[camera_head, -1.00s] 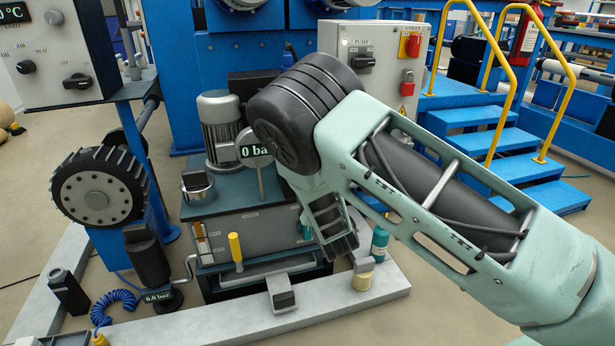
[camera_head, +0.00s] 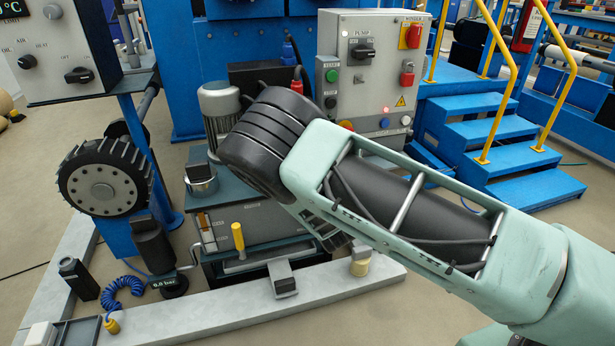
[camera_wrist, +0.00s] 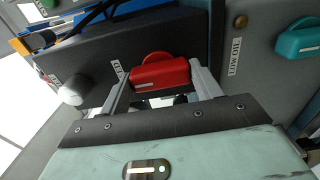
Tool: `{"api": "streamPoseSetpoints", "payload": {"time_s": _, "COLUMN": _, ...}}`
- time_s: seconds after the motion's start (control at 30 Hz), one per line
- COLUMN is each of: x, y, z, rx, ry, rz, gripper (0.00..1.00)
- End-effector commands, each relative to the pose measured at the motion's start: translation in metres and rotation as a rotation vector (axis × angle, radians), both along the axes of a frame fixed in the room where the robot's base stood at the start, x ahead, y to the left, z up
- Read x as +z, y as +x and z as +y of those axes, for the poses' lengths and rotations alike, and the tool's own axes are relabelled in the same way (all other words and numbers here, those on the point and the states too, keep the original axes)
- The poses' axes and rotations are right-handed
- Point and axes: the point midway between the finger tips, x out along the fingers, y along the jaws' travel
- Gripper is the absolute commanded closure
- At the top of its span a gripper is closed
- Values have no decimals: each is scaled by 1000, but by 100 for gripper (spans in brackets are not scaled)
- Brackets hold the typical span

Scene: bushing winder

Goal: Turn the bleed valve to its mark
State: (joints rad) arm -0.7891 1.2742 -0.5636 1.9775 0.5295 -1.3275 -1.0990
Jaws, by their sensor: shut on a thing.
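In the wrist view a red valve handle (camera_wrist: 160,74), probably the bleed valve, sits on a dark panel. My gripper (camera_wrist: 163,84) has one finger on each side of this handle and is shut on it. I cannot make out a mark for the handle. In the head view my arm and wrist cover the handle and my fingertips.
A teal handle (camera_wrist: 300,40) is on the neighbouring panel at right. A pale round knob (camera_wrist: 70,96) is at left. In the head view, a yellow-handled lever (camera_head: 238,238) stands on the power unit's front, left of my wrist. The grey pump control box (camera_head: 372,70) is behind my arm.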

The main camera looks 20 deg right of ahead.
Motion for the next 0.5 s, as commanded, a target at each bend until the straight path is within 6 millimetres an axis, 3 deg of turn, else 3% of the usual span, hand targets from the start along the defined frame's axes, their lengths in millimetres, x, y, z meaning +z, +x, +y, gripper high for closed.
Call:
{"api": "streamPoseSetpoints", "payload": {"time_s": 0.27, "x": -2, "y": -1, "z": -1, "rx": -1, "ry": -5, "rz": 4, "gripper": 59}}
{"api": "streamPoseSetpoints", "payload": {"time_s": 0.3, "x": -2, "y": -1, "z": -1, "rx": -1, "ry": -5, "rz": 4, "gripper": 25}}
{"api": "streamPoseSetpoints", "payload": {"time_s": 0.33, "x": -1, "y": -1, "z": -1, "rx": -1, "ry": -5, "rz": 4, "gripper": 17}}
{"api": "streamPoseSetpoints", "payload": {"time_s": 0.5, "x": -1, "y": 0, "z": 0, "rx": -1, "ry": -3, "rz": 2, "gripper": 15}}
